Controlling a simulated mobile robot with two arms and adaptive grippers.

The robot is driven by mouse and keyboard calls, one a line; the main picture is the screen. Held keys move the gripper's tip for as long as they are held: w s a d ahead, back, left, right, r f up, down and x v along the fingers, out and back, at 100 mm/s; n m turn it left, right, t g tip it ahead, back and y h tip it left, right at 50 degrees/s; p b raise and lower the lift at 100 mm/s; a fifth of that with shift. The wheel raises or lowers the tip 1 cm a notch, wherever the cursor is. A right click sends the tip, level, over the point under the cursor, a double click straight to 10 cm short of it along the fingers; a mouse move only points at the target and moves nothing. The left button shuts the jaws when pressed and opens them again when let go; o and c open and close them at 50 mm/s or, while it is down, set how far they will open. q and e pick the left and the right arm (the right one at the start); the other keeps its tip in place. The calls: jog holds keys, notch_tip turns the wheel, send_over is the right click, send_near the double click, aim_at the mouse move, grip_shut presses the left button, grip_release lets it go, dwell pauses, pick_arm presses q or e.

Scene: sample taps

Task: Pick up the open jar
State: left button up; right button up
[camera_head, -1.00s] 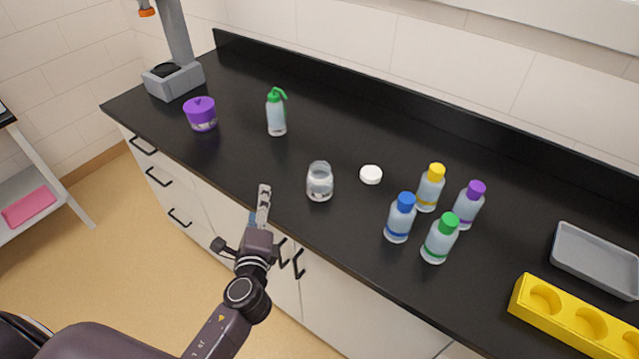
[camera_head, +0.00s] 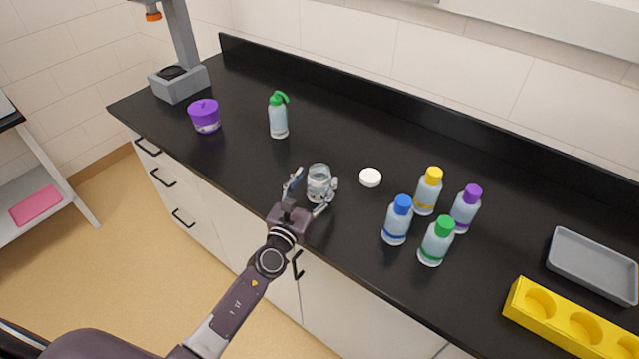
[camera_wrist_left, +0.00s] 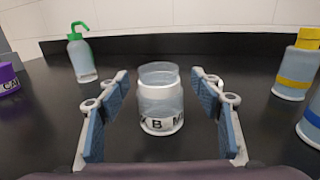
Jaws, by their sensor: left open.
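The open jar (camera_head: 319,180) is clear glass with a white label and stands upright on the black counter near its front edge. It also shows in the left wrist view (camera_wrist_left: 160,100), with part of its label lettering readable. My left gripper (camera_head: 312,187) is open, with one finger on each side of the jar. In the left wrist view the padded fingers (camera_wrist_left: 162,115) have a gap to the jar on both sides. A white lid (camera_head: 370,178) lies on the counter right of the jar. My right gripper is not in view.
Several capped bottles, one with a blue cap (camera_head: 397,220), stand to the right. A green-topped wash bottle (camera_head: 278,116) and a purple jar (camera_head: 204,116) stand to the left. A grey tray (camera_head: 592,266) and a yellow rack (camera_head: 570,322) are at far right.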

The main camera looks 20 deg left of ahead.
aim_at(323, 166)
pick_arm(q)
jog(key=shift+w+d, duration=0.1)
jog(key=shift+w, duration=1.8)
jog(key=c, duration=1.1)
jog(key=shift+c, duration=0.8)
jog(key=shift+r, duration=0.15)
